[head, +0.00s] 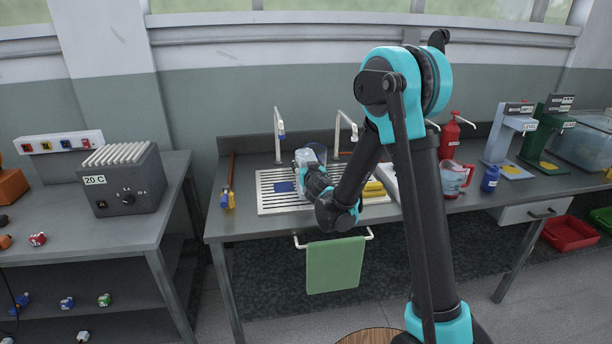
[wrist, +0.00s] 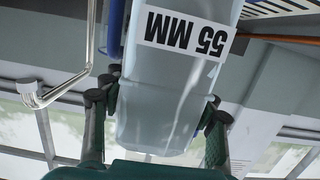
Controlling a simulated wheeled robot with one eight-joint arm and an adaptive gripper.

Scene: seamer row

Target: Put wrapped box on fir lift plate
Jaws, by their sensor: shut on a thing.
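The wrapped box, pale and shiny with a white "55 MM" label, fills the middle of the wrist view (wrist: 165,95); the label reads upside down there. My gripper (wrist: 160,106) has a finger on each side of it and is shut on it. In the head view the box (head: 303,157) shows as a small pale shape above the sink drainboard, partly hidden by my gripper (head: 309,170). Whether it touches the drainboard is unclear. The fir lift plate (head: 545,165) is yellowish, low on the dark green stand (head: 556,122) at the right, far from my gripper.
A pale blue-grey stand (head: 519,124) is left of the green one. A measuring jug (head: 455,178), blue bottle (head: 490,178) and red extinguisher-like bottle (head: 450,135) stand between. Two taps (head: 279,125) rise behind the drainboard (head: 268,203). A clear tank (head: 585,145) stands far right.

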